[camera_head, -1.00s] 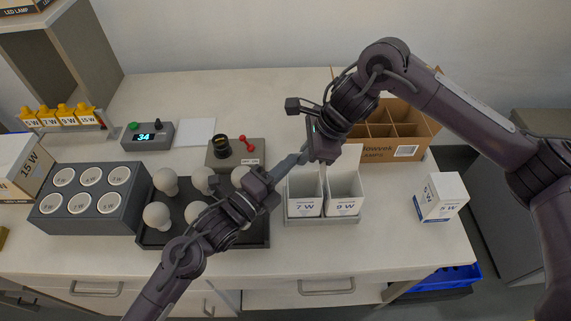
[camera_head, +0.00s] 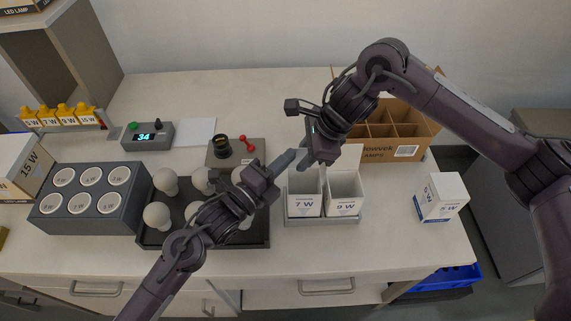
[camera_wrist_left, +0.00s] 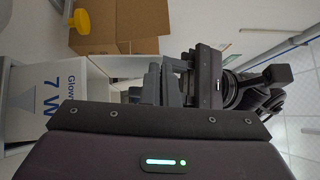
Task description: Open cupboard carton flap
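A carton marked LED LAMP (camera_head: 22,5) sits on a cupboard (camera_head: 62,55) at the far upper left, cut by the picture edge. White 7 W (camera_head: 305,203) and 9 W (camera_head: 344,205) cartons stand upright and open-topped in a grey tray. The 7 W carton also shows at the left of the left wrist view (camera_wrist_left: 42,90). A white 5 W carton (camera_head: 441,199) stands apart at the right. My left gripper (camera_head: 287,158) looks shut and empty above the 7 W carton. My right gripper (camera_head: 306,158) is close beside it; its finger gap is hidden.
A divided brown box (camera_head: 390,150) stands behind the cartons. A bulb tray (camera_head: 155,238), grey cup block (camera_head: 88,225) and 15 W box (camera_head: 22,170) fill the left. A socket block (camera_head: 236,154) is behind the bulbs. Bare table lies front right.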

